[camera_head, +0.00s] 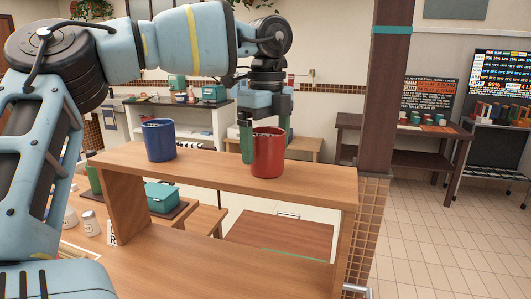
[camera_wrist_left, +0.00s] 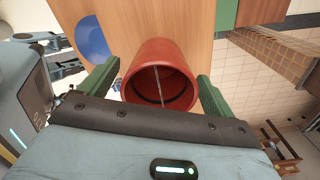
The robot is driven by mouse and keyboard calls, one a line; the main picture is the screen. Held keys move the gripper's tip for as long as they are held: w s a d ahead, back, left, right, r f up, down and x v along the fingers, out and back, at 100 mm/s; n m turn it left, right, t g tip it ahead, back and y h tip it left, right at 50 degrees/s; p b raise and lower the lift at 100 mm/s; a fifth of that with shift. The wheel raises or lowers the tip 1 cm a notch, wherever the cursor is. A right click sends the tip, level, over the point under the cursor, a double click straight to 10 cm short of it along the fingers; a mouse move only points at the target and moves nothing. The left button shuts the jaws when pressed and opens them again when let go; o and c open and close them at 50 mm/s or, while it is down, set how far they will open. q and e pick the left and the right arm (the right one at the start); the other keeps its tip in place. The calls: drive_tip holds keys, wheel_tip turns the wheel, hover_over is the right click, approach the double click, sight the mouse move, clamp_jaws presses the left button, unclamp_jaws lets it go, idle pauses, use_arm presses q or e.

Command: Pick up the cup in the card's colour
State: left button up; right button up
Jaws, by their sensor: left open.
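A red cup (camera_head: 267,155) stands upright on the raised wooden shelf. A blue cup (camera_head: 161,140) stands upright on the same shelf, to its left. My left gripper (camera_head: 264,147) points down at the red cup, with one green finger showing at the cup's left side. In the left wrist view, the red cup (camera_wrist_left: 166,58) lies between the two spread fingers of my left gripper (camera_wrist_left: 158,72), with a gap on both sides. The blue cup (camera_wrist_left: 93,40) shows beyond the left finger there. I cannot make out a coloured card. My right gripper is not in view.
The wooden shelf (camera_head: 205,174) is clear between the cups. Below it are a teal container (camera_head: 163,197), a white shaker (camera_head: 91,223) and a small white tag marked R (camera_head: 112,239). A dark pillar (camera_head: 393,90) rises to the right of the shelf.

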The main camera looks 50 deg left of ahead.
use_arm(q)
drive_tip(key=shift+f, duration=0.3)
drive_tip(key=shift+d+f, duration=0.1)
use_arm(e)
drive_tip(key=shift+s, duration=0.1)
use_arm(q)
drive_tip(key=c, duration=1.1)
drive_tip(key=shift+c, duration=0.2)
